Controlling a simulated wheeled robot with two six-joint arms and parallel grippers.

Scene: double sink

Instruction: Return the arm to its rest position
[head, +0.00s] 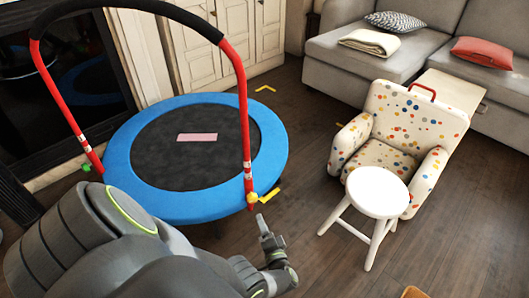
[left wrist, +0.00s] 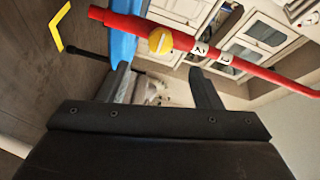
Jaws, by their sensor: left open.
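My left arm comes in from the lower left of the head view. Its gripper (head: 263,224) is above the wood floor, just below and right of the trampoline's near handle foot. In the left wrist view the two dark fingers of the left gripper (left wrist: 162,82) stand wide apart, with nothing held between them. Beyond the fingers, the red handle tube (left wrist: 130,25) with a yellow knob (left wrist: 160,41) crosses the view. It does not appear to be gripped. My right gripper is not in view.
A blue-rimmed trampoline (head: 118,185) with a red and black handle stands close to my left arm. A white stool (head: 378,192) stands before a dotted armchair (head: 410,125) at right. A grey sofa (head: 345,70) is behind. Bare floor (head: 310,255) lies between gripper and stool.

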